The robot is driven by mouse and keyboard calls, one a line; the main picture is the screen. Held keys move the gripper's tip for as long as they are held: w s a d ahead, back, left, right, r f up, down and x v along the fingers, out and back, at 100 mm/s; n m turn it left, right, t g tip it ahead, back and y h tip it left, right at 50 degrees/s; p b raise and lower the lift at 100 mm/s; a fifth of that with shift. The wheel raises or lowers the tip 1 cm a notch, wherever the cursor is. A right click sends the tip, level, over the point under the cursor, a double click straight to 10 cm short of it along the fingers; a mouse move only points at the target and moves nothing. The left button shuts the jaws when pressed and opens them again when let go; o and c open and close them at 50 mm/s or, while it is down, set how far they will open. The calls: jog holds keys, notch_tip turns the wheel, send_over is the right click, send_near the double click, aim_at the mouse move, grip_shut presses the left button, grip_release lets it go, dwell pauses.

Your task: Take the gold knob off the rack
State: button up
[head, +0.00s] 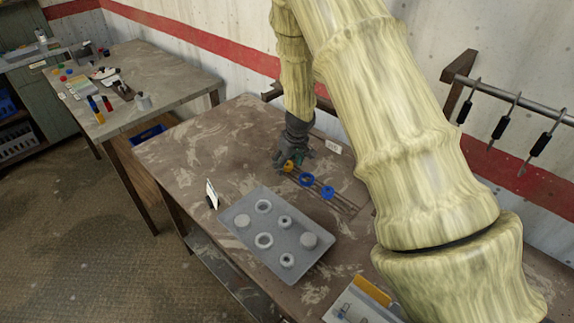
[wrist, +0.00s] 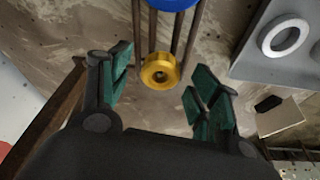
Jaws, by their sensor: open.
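In the wrist view the gold knob (wrist: 160,71), a ring-like disc with a dark centre, shows at the end of the rails (wrist: 176,47). My gripper (head: 296,160) is over that end of the rack. In the wrist view my gripper (wrist: 165,75) is open, with its green fingers to either side of the knob and visible gaps. I cannot tell how far above the knob the fingertips are.
Two blue knobs (head: 307,179) (head: 327,192) sit farther along the rack; one blue knob (wrist: 173,3) shows at the wrist view's top edge. A grey tray (head: 253,254) with several round grey pieces lies nearby.

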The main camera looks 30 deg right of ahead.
jog(key=c, duration=1.1)
